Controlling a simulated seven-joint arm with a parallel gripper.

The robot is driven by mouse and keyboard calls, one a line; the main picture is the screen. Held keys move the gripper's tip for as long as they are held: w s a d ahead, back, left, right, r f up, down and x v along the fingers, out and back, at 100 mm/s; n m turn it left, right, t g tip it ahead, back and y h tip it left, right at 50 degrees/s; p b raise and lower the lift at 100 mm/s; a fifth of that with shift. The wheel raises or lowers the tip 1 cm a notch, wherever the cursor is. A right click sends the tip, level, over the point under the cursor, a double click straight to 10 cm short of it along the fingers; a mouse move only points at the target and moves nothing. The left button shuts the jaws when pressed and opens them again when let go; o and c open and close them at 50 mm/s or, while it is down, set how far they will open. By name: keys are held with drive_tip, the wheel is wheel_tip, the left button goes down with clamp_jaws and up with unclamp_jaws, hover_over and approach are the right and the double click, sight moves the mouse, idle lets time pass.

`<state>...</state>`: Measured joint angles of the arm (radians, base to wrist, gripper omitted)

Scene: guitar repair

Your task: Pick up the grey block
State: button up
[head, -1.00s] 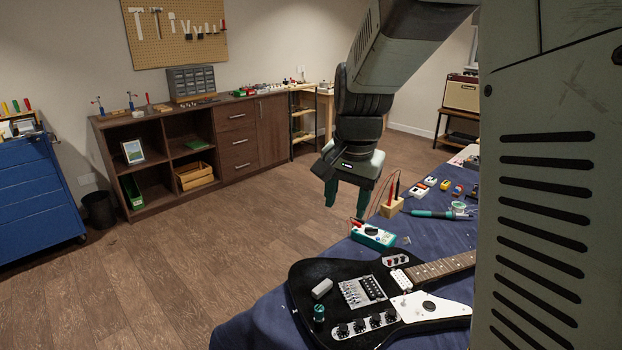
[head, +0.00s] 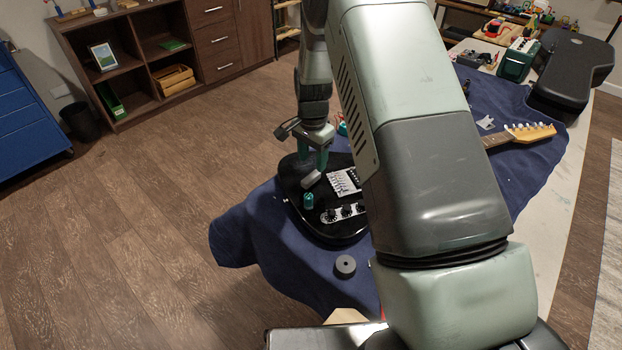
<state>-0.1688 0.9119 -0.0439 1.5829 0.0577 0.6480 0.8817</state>
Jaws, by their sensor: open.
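The grey block (head: 310,181) is a small light-grey bar lying on the black guitar body (head: 338,226), near its left edge. A green cylinder (head: 308,201) stands just in front of it, and the silver bridge (head: 343,182) is to its right. My gripper (head: 314,163) points down with its teal fingers open, close above the far end of the block. I cannot tell whether the fingers touch or straddle it. My own arm hides the middle of the guitar.
The guitar rests on a blue cloth (head: 243,228) over the table. A dark grey ring-shaped object (head: 345,265) is in front of the guitar. A black case (head: 573,68) and a green amplifier-like box (head: 517,60) stand at the back right. Open floor is to the left.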

sight(312, 175)
wheel_tip(312, 175, down, 5)
drive_tip(key=shift+s+f, duration=0.1)
drive_tip(key=shift+s, duration=0.05)
clamp_jaws()
idle(0.4)
